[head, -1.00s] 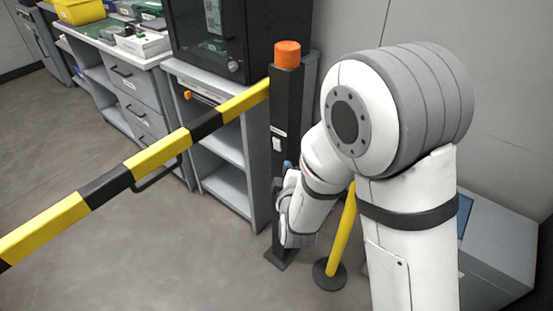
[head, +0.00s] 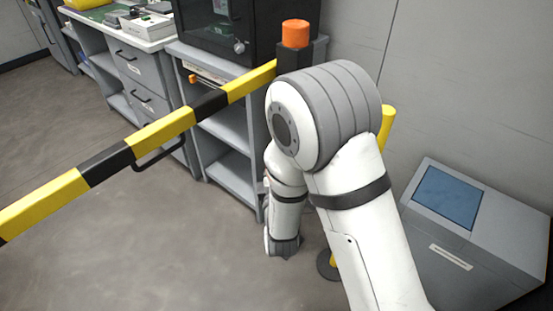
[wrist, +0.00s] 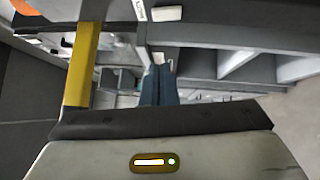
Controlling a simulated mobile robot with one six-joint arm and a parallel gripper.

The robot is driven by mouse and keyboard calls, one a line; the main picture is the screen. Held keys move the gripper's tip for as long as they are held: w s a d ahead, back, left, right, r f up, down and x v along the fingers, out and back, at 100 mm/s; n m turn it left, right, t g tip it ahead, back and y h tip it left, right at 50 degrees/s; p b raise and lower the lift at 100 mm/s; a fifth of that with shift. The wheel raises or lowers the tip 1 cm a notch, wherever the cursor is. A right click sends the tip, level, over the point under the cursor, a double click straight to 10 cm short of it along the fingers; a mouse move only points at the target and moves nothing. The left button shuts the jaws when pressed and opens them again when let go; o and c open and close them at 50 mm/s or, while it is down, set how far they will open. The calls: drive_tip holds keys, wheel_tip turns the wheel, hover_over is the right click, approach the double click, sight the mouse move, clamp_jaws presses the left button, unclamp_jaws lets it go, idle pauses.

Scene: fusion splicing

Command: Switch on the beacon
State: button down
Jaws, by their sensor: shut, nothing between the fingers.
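The beacon (head: 295,33) is an orange cap on top of a dark post (head: 291,60). I cannot tell whether it is lit. My arm hides most of the post in the head view. In the wrist view the post runs across the top, with an orange part of the beacon (wrist: 22,7) at the top left corner. A white rocker-like switch (wrist: 168,13) sits on the post beside a small white label (wrist: 140,10). My gripper (wrist: 159,70) is shut and empty, its blue fingers pointing toward the post, apart from the switch. The fingers are hidden in the head view.
A yellow-black barrier boom (head: 125,152) extends left from the post. A grey shelf unit (head: 228,135) with a black machine (head: 250,28) stands behind. A grey cabinet with a blue panel (head: 448,197) is at right. Open floor lies at left.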

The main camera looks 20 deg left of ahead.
drive_tip(key=w+a+r, duration=0.1)
drive_tip(key=w, duration=0.9)
drive_tip(key=shift+w+a+r, duration=0.15)
drive_tip(key=shift+w+a, duration=0.05)
drive_tip(key=shift+w, duration=0.15)
drive_tip(key=shift+w+d+r+m+h, duration=0.1)
drive_tip(key=shift+w+r+m+h, duration=0.1)
drive_tip(key=shift+w+m+h, duration=0.1)
drive_tip(key=shift+s, duration=0.1)
